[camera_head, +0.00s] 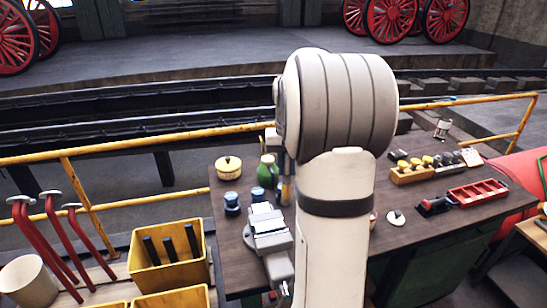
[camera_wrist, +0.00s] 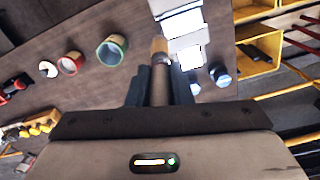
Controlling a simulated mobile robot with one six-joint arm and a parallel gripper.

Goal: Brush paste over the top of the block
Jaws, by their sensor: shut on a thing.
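My gripper (camera_wrist: 160,88) is shut on a brush (camera_wrist: 160,72) with a pale wooden handle, which points away from the wrist. The brush's tan tip lies beside a bright, pale block (camera_wrist: 187,50) in the wrist view; I cannot tell whether they touch. The block appears to sit in a grey vise (camera_head: 268,240) at the left of the workbench, where its top glares white. An open green-rimmed pot (camera_wrist: 112,48) and an open red-rimmed pot (camera_wrist: 70,63) stand left of the brush in the wrist view. In the head view my arm hides most of the gripper.
On the bench (camera_head: 420,240) stand a yellow pot (camera_head: 228,167), a green bottle (camera_head: 267,171), blue-topped jars (camera_head: 231,203), a wooden rack (camera_head: 412,174) and a red tray (camera_head: 478,192). A yellow bin (camera_head: 170,275) and yellow railing (camera_head: 80,205) are at left.

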